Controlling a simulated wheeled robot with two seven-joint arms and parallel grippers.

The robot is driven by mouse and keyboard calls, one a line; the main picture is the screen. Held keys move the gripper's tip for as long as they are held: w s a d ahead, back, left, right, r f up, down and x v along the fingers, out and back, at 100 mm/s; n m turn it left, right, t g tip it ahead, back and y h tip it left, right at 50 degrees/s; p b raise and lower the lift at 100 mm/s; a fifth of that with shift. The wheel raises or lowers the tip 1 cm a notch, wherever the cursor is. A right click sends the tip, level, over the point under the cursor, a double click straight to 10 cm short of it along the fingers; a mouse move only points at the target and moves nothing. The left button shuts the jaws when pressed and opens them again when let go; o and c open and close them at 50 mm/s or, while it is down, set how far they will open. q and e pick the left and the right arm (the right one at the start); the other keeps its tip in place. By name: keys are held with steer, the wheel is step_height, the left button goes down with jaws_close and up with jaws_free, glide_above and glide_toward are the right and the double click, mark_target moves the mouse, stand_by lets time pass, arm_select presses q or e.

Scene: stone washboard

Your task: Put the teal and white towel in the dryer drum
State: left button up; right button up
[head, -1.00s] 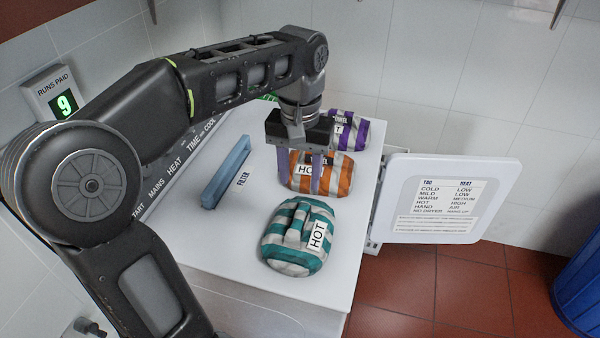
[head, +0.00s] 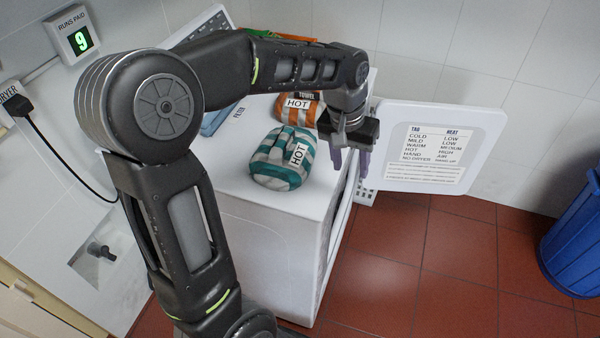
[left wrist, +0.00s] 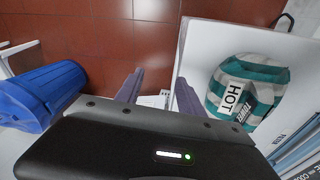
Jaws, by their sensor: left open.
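The teal and white towel (head: 283,158) is a rolled striped bundle with a HOT label, lying on the white dryer top (head: 240,200). The towel also shows in the left wrist view (left wrist: 262,78), to the right of the fingers. My left gripper (head: 350,163) is open and empty, pointing down just past the dryer's right edge, apart from the towel. In the left wrist view its two purple fingers (left wrist: 155,92) are spread with nothing between them. The open white door (head: 385,165) stands out to the right of the dryer. The drum opening is hidden from view. My right gripper is not seen.
An orange and white towel (head: 307,107) labelled HOT lies behind the teal one. A blue filter piece (head: 215,121) lies at the left of the top. A blue bin (head: 575,235) stands at the far right. The red tiled floor (head: 430,270) between is clear.

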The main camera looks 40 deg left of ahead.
arm_select(q)
steer(key=s+d+f+h, duration=0.15)
steer(key=d+f, duration=0.35)
steer(key=f, duration=0.6)
steer(key=s+d+f+h, duration=0.1)
steer(key=s+d+f, duration=0.1)
steer(key=d+f, duration=0.65)
steer(key=s+d+f, duration=0.2)
steer(key=s+f, duration=0.6)
steer(key=s+d+f+g+b, duration=0.1)
steer(key=s+d+f, duration=0.2)
steer(key=s+f, duration=0.5)
steer(key=shift+s+f+b, duration=0.2)
steer(key=shift+f+b, duration=0.1)
steer(key=shift+f, duration=0.4)
steer(key=shift+d+h, duration=0.1)
steer(key=shift+h, duration=0.15)
steer(key=shift+c, duration=0.4)
